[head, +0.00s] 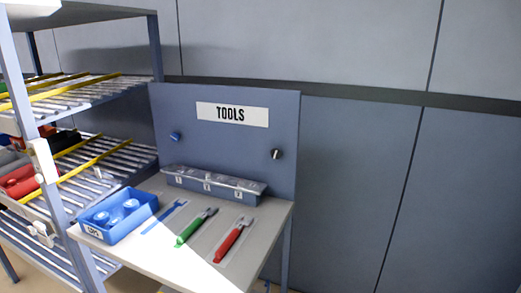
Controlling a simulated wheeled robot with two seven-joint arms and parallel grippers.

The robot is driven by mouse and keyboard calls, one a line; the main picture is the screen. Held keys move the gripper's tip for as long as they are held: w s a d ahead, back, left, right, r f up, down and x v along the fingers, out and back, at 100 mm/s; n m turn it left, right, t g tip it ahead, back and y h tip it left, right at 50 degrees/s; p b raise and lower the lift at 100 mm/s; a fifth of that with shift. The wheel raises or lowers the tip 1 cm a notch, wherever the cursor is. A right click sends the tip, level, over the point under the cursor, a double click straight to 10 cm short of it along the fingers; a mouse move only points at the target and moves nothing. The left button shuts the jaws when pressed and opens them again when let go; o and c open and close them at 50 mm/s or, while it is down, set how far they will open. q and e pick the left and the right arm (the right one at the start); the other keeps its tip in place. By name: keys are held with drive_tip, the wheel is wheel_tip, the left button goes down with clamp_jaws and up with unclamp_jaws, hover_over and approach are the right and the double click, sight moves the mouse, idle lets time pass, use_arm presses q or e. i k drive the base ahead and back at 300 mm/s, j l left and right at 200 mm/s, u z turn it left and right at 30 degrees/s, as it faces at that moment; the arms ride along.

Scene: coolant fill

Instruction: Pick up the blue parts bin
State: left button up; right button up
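The blue parts bin (146,204) sits on the left end of a small work table (188,262), close to the shelf rack. It is an open box with rounded blue parts inside and a white label on its front; the lettering is too small to read surely. No gripper shows in the head view, so nothing of mine is seen touching the bin.
Blue, green (196,228) and red (232,240) hand tools lie right of the bin. A grey metal case (213,185) stands behind them, before a panel marked TOOLS (232,114). The shelf rack (52,190), with its upright post, stands at the left.

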sight(149, 204)
drive_tip(key=i+l+u, duration=0.15)
drive_tip(key=u, duration=0.2)
drive_tip(key=i+l+u, duration=0.2)
drive_tip(key=u, duration=0.2)
drive_tip(key=i+l+u, duration=0.15)
drive_tip(key=u, duration=0.2)
drive_tip(key=l, duration=0.05)
